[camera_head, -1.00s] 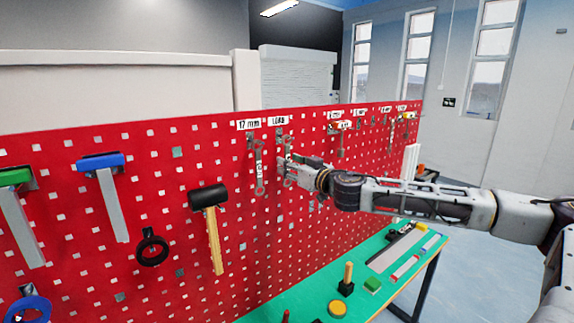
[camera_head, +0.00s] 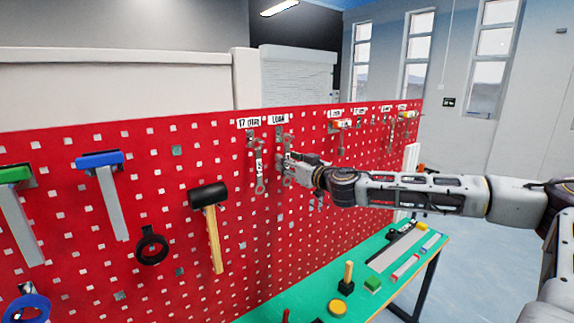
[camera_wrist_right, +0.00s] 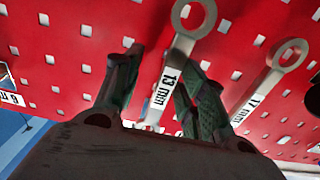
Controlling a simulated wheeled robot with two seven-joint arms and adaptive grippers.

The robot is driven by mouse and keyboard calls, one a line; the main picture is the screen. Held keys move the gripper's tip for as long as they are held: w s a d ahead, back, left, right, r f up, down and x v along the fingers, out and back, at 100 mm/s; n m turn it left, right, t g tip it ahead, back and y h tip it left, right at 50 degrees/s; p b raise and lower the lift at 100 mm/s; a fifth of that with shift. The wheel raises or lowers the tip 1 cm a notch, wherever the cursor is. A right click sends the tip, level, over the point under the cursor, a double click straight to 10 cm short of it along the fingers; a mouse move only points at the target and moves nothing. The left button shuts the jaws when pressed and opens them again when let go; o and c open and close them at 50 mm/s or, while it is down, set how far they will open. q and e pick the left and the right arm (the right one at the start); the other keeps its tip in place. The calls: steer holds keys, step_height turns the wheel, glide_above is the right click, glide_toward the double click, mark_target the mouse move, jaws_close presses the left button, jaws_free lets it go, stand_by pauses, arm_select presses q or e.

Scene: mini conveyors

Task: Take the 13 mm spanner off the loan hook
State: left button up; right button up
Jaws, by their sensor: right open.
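The 13 mm spanner (camera_wrist_right: 176,62) hangs on the red pegboard under the LOAN label (camera_head: 279,119). In the right wrist view its ring end is at the top and its "13 mm" mark is readable. My right gripper (camera_wrist_right: 163,62) is open, with one finger on each side of the spanner's shank. I cannot tell whether either finger touches it. In the head view my right gripper (camera_head: 291,167) is close against the board and covers much of the spanner. The hook is hard to make out. My left gripper is not in view.
A 17 mm spanner (camera_wrist_right: 265,82) hangs close beside, under its own label (camera_head: 249,123). A black mallet (camera_head: 208,195) and other tools hang further left. Smaller spanners hang to the right. A green bench top (camera_head: 310,291) below carries several small items.

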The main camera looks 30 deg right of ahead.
steer(key=shift+w+a, duration=0.25)
steer(key=shift+w, duration=0.1)
steer(key=shift+c, duration=0.3)
jaws_close()
stand_by(0.4)
